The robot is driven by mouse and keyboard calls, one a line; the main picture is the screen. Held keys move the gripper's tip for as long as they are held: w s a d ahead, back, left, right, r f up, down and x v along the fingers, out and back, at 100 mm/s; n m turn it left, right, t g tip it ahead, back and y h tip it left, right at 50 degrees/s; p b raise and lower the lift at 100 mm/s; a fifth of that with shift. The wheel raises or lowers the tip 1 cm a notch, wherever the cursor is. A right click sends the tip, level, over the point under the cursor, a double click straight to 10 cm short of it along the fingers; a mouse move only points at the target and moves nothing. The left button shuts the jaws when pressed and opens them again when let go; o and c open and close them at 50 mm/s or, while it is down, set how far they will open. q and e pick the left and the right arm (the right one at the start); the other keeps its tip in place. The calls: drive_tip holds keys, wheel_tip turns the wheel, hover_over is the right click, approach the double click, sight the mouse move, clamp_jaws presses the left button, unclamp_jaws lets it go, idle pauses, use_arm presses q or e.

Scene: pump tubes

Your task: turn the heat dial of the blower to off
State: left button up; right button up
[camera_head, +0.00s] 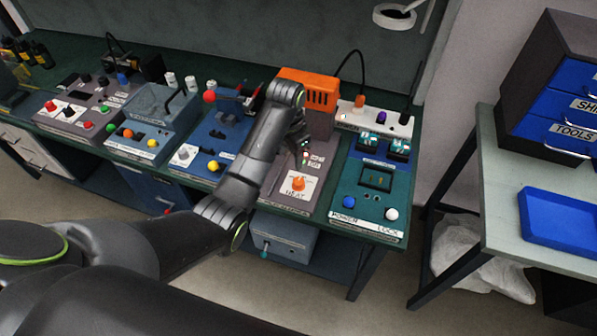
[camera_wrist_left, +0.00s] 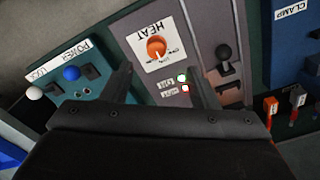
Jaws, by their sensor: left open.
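The heat dial (camera_head: 298,184) is an orange knob on a white plate marked HEAT, at the front of the grey blower panel (camera_head: 322,168). In the left wrist view the dial (camera_wrist_left: 156,48) lies beyond the fingertips, between their lines. The small setting marks are too small to read, so its setting cannot be told. The orange blower housing (camera_head: 312,88) stands at the back of the panel. My left gripper (camera_head: 303,152) is above the panel, behind the dial and apart from it. Its jaws (camera_wrist_left: 160,78) are open and empty. My right gripper is not in view.
A teal panel (camera_head: 348,178) with blue and white knobs, marked POWER and LOCK, stands right of the blower panel. A blue panel (camera_head: 208,148) with a red-balled lever is to the left. A side table (camera_head: 500,190) with a blue tray (camera_head: 562,228) stands right, across a gap.

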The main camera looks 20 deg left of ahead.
use_arm(q)
wheel_tip(320, 180, up, 5)
drive_tip(key=m, duration=0.1)
hover_over(298, 181)
wheel_tip(298, 181, down, 16)
drive_tip(key=b, duration=0.3)
drive_tip(key=shift+w+f, duration=0.1)
drive_tip(key=shift+f, duration=0.65)
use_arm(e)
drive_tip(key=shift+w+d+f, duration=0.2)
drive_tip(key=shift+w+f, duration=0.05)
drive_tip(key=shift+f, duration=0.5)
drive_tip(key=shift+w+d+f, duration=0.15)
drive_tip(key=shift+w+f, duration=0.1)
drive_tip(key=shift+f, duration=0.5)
use_arm(q)
drive_tip(key=shift+c, duration=0.3)
drive_tip(key=c, duration=0.9)
